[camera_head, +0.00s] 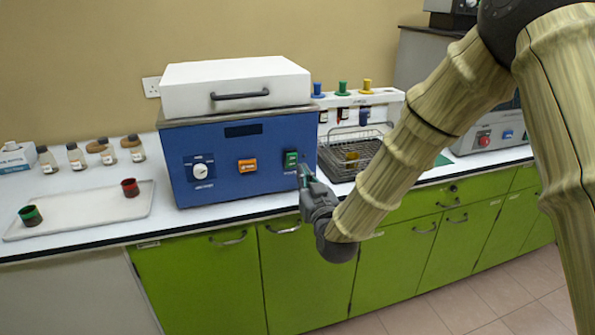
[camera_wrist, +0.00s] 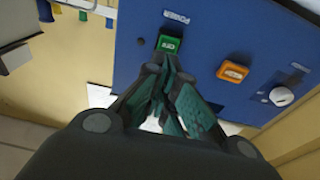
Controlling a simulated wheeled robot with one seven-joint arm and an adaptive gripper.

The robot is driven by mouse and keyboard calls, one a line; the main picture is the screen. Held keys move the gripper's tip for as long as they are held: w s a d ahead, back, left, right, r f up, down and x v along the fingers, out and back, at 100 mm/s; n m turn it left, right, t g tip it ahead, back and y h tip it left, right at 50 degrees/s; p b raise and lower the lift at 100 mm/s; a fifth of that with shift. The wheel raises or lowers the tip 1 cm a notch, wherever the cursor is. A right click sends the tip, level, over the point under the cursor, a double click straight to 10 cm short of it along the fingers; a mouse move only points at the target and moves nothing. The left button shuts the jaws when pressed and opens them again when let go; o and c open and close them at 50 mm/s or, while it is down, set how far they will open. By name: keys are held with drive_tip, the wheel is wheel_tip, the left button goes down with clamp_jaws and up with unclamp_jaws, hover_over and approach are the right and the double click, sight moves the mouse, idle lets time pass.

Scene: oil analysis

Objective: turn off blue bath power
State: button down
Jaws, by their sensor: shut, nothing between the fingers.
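The blue bath (camera_head: 240,155) is a blue box with a white lid (camera_head: 236,86) on the counter. Its front carries a green power switch (camera_head: 291,158), an orange switch (camera_head: 247,165) and a white knob (camera_head: 200,171). In the wrist view the green switch (camera_wrist: 168,43) sits under a "POWER" label, with the orange switch (camera_wrist: 232,71) and the knob (camera_wrist: 281,96) to its right. My gripper (camera_head: 303,172) is shut and empty at the bath's front. In the wrist view its fingertips (camera_wrist: 163,62) are just below the green switch; I cannot tell whether they touch it.
A wire basket (camera_head: 350,155) stands right of the bath, before a white rack with coloured knobs (camera_head: 342,88). A white tray (camera_head: 85,212) with red and green cups lies left, with several small bottles behind. Green cabinets (camera_head: 200,285) are below the counter.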

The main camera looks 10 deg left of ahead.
drive_tip(key=b+v, duration=0.1)
drive_tip(key=v, duration=0.7)
drive_tip(key=shift+s+a+f, duration=0.15)
drive_tip(key=shift+a+f, duration=0.05)
drive_tip(key=shift+f, duration=0.05)
drive_tip(key=shift+f, duration=0.1)
drive_tip(key=s+d+f+m+g+h+p, duration=0.1)
drive_tip(key=s+d+f+g+h, duration=0.25)
drive_tip(key=f, duration=0.65)
drive_tip(key=s+d+f+m+g+p, duration=0.1)
drive_tip(key=s+d+f+g+p, duration=0.1)
drive_tip(key=s+d+f, duration=0.6)
drive_tip(key=s+d+f+m+g+h+p, duration=0.1)
drive_tip(key=s+d+f+g+h, duration=0.2)
drive_tip(key=f, duration=0.9)
drive_tip(key=s+d+f+m+g+p, duration=0.1)
drive_tip(key=s+d+f+g, duration=0.2)
drive_tip(key=s+d, duration=0.2)
drive_tip(key=s+d+f+m+g+h+p, duration=0.1)
drive_tip(key=s+d+f, duration=0.3)
drive_tip(key=s, duration=0.7)
drive_tip(key=s+d+f+g+h+p, duration=0.1)
drive_tip(key=s+d+f+g, duration=0.3)
drive_tip(key=s, duration=0.5)
drive_tip(key=d, duration=0.2)
drive_tip(key=shift+d+m+g, duration=0.35)
drive_tip(key=shift+d+m, duration=0.05)
drive_tip(key=shift+s, duration=0.1)
